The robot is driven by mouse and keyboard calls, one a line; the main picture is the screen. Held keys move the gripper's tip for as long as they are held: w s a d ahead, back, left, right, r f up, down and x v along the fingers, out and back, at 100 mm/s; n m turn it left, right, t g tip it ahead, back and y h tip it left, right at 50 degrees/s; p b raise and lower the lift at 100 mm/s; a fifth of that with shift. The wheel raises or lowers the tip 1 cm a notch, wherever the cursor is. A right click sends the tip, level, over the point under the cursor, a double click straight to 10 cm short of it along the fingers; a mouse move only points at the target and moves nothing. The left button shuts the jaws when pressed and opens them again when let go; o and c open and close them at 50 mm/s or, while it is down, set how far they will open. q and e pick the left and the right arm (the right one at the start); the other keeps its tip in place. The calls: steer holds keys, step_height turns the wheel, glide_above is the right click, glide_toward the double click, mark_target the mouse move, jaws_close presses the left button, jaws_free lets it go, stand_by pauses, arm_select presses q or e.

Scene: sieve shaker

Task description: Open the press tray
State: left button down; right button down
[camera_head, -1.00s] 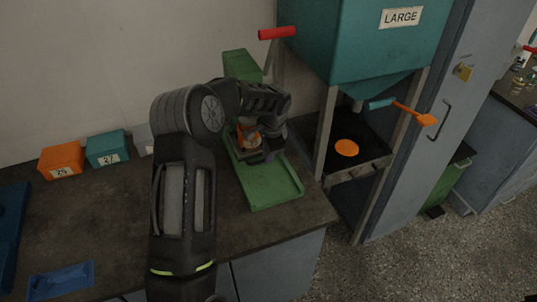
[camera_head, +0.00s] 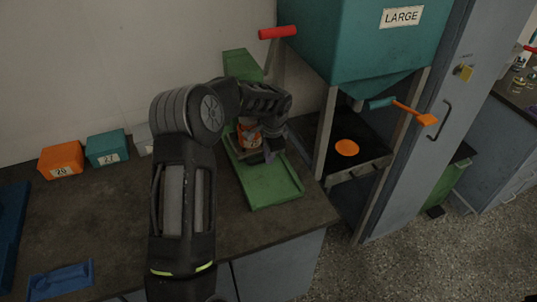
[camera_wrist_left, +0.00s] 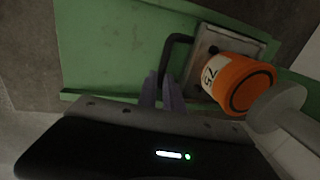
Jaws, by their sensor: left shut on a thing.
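The green press (camera_head: 272,190) stands on the bench, with its base reaching toward the front edge. Its small grey metal tray (camera_wrist_left: 207,42) has a dark bent handle (camera_wrist_left: 174,48). An orange cup (camera_head: 247,138) with a white label stands at the tray; in the left wrist view the orange cup (camera_wrist_left: 240,84) is beside the grey end of the press (camera_wrist_left: 278,107). My left gripper (camera_wrist_left: 163,88) is shut on the tray handle, low over the green base. In the head view my left gripper (camera_head: 270,150) partly hides the tray. My right gripper is not in view.
A teal hopper (camera_head: 365,45) marked LARGE stands on a frame right of the press, with a red handle (camera_head: 277,32) near the press. An orange box (camera_head: 61,160) and a teal box (camera_head: 106,148) stand at the back left. The bench front is mostly clear.

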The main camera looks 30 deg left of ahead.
arm_select(q)
steer(key=s+d+b, duration=0.1)
steer(key=s+d, duration=0.1)
steer(key=d, duration=0.1)
steer(key=s+d+b, duration=0.2)
steer(key=d, duration=0.2)
steer(key=s+d+b, duration=0.1)
steer(key=s+d, duration=0.1)
steer(key=d, duration=0.1)
steer(key=shift+s+d+f, duration=0.1)
steer(key=shift+s+d, duration=0.05)
steer(key=shift+s, duration=0.1)
steer(key=shift+s+d, duration=0.25)
steer(key=shift+d, duration=0.05)
steer(key=c, duration=1.5)
jaws_free()
steer(key=shift+w, duration=0.1)
steer(key=shift+a, duration=0.1)
steer(key=r, duration=0.2)
steer(key=d+r, duration=0.1)
steer(key=r, duration=0.2)
steer(key=r+b, duration=0.1)
steer(key=r, duration=0.2)
steer(key=shift+s+d, duration=0.15)
steer(key=shift+s, duration=0.25)
